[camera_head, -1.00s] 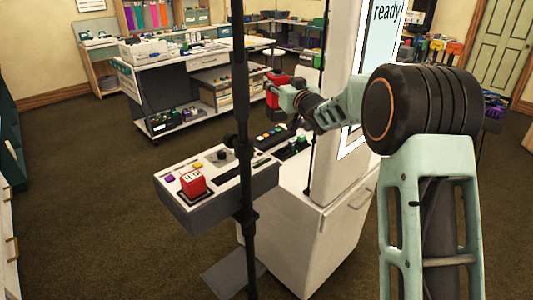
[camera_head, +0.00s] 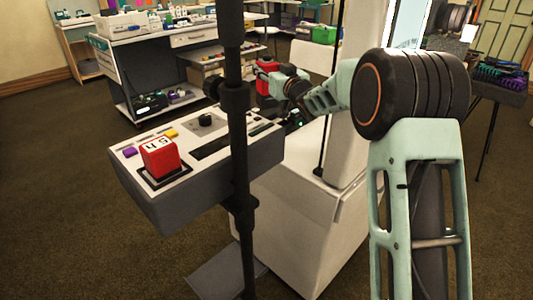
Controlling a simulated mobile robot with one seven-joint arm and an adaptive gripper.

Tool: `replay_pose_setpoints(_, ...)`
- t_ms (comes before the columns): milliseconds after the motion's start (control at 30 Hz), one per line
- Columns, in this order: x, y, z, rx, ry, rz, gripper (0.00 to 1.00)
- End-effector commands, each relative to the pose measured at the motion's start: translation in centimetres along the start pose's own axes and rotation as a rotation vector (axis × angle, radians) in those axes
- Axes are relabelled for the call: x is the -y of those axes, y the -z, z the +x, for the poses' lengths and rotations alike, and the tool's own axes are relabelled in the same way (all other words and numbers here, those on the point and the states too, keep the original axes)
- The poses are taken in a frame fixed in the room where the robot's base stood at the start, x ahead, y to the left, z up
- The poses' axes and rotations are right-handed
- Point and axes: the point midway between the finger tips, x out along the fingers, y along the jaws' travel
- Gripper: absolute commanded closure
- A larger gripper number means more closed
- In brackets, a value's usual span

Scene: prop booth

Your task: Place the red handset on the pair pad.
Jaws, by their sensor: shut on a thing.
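My gripper (camera_head: 276,82) is shut on a red handset (camera_head: 265,76), held in the air beyond the dark pole and just right of it. The gripper's fingers are small and partly hidden behind the handset. A second red block (camera_head: 159,155) with black characters on it sits upright on a dark square at the front left of a grey-sided console (camera_head: 200,185). The held handset is apart from the console, beyond its far right end. I cannot tell which surface is the pair pad.
A dark vertical pole (camera_head: 238,130) crosses in front of the console. A white cabinet (camera_head: 310,210) with an upright white panel stands to the right. A white workbench (camera_head: 150,45) with shelves is behind. Brown carpet is clear at the left.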

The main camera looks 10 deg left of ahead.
Motion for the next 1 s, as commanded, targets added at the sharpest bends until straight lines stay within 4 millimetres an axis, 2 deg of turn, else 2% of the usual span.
replay_pose_setpoints(33, 0.0, -1.6, 0.0, -0.005, 0.001, -0.001, 1.0)
replay_pose_setpoints(367, 0.1, -4.2, 0.0, -0.004, 0.001, 0.0, 1.0)
replay_pose_setpoints(600, 0.0, -8.0, 0.0, -0.002, 0.0, 0.0, 1.0)
replay_pose_setpoints(767, 0.1, -9.4, 0.0, -0.003, 0.001, -0.001, 1.0)
replay_pose_setpoints(1000, 0.1, -13.2, 0.0, -0.003, 0.001, -0.001, 1.0)
